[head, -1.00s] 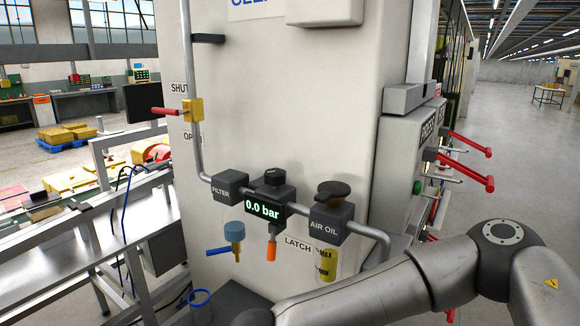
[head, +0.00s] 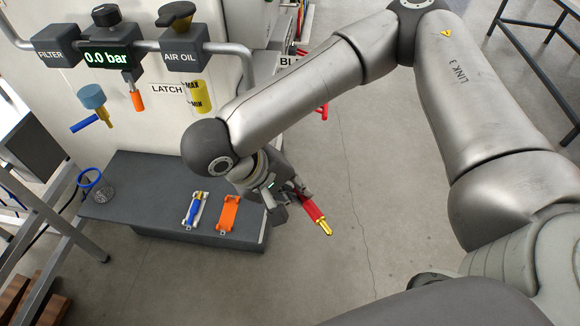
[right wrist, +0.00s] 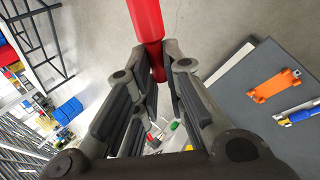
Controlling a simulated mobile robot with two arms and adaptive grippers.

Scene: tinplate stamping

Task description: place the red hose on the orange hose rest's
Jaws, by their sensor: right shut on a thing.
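My right gripper (head: 287,198) is shut on the red hose (head: 311,209), whose brass tip points down and to the right in the head view. In the right wrist view the red hose (right wrist: 147,22) sits between the fingertips (right wrist: 158,72). The orange hose rest (head: 229,213) lies empty on the dark grey bench, to the left of my gripper. It also shows in the right wrist view (right wrist: 273,86), to the right of the gripper. The held hose is beyond the bench's right edge, over the floor. My left gripper is not in view.
A second rest holding a blue-handled piece (head: 195,211) lies left of the orange one on the dark bench (head: 135,182). A wire cup with a blue ring (head: 100,188) stands at the bench's left. The machine with its air unit (head: 108,58) rises behind.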

